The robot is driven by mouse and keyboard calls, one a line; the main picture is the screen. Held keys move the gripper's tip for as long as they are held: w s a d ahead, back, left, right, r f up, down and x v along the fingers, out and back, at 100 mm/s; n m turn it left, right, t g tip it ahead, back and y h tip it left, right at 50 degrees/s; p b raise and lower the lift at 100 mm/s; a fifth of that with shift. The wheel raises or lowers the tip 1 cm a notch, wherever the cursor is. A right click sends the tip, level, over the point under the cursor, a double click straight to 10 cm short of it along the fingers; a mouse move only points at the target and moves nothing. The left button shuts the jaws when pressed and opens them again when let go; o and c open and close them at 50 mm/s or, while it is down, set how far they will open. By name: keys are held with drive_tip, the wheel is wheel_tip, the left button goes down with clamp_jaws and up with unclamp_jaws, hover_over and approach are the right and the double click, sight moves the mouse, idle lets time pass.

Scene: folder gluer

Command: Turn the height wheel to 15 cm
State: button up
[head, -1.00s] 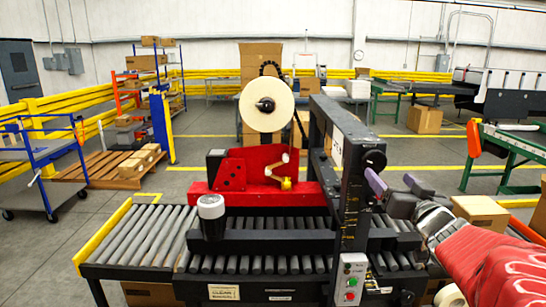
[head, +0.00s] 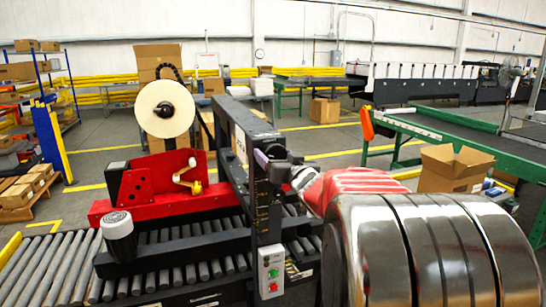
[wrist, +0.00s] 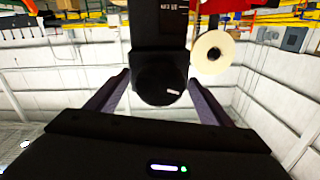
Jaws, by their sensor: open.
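The height wheel (wrist: 160,86) is a black round knob with a white mark on its face. In the wrist view it sits between the two purple-grey fingers of my open gripper (wrist: 159,79), with a gap visible at its sides. In the head view, my gripper (head: 270,161) is at the right side of the black post near its top and hides the wheel. The post (head: 258,226) carries a scale with small marks, too small to read here.
The case sealer has a red tape head (head: 150,185), a tape roll (head: 162,109) and a roller conveyor (head: 60,268). A control box (head: 271,270) with green and red buttons is low on the post. An open carton (head: 455,168) stands at right.

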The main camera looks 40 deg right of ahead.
drive_tip(key=shift+w, duration=0.1)
drive_tip(key=shift+c, duration=0.5)
drive_tip(key=c, duration=1)
drive_tip(key=shift+o, duration=0.2)
drive_tip(key=shift+n, duration=0.4)
